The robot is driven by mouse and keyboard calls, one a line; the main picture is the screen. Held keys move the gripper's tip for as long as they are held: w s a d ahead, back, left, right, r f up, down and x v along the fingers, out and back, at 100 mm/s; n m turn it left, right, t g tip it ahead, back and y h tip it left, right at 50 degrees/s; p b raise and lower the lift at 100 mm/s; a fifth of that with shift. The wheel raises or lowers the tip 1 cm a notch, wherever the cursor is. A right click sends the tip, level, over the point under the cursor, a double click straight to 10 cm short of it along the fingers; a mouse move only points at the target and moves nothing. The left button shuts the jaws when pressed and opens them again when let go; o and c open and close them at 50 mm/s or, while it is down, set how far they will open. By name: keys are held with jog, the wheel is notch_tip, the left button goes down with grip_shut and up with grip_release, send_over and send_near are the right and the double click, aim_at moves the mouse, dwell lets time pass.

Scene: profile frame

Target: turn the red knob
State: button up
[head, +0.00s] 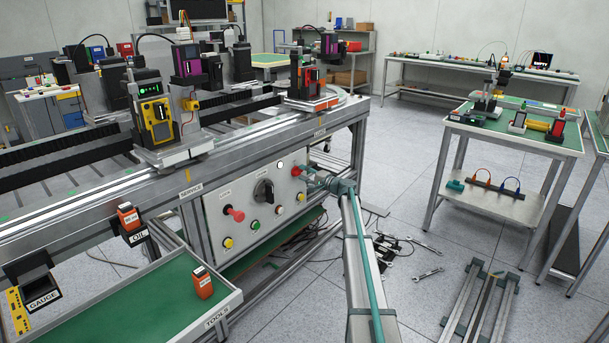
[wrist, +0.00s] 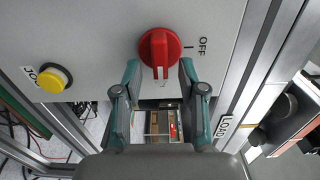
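The red knob (wrist: 160,47) is on a light grey panel in the upper middle of the wrist view. It is round with a raised grip bar and a pale mark; an OFF label (wrist: 202,46) is to its right. In the head view the knob (head: 297,170) is at the panel's upper right, partly hidden by my gripper. My gripper (wrist: 159,68) is open, its teal fingertips on either side of the knob's lower part with nothing held. I cannot tell whether a finger touches it. In the head view my gripper (head: 315,178) reaches the panel from the right.
A yellow button (wrist: 50,80) is left of the knob in the wrist view.

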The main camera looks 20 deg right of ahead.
jog(key=v, duration=1.2)
jog(key=shift+d, duration=0.1)
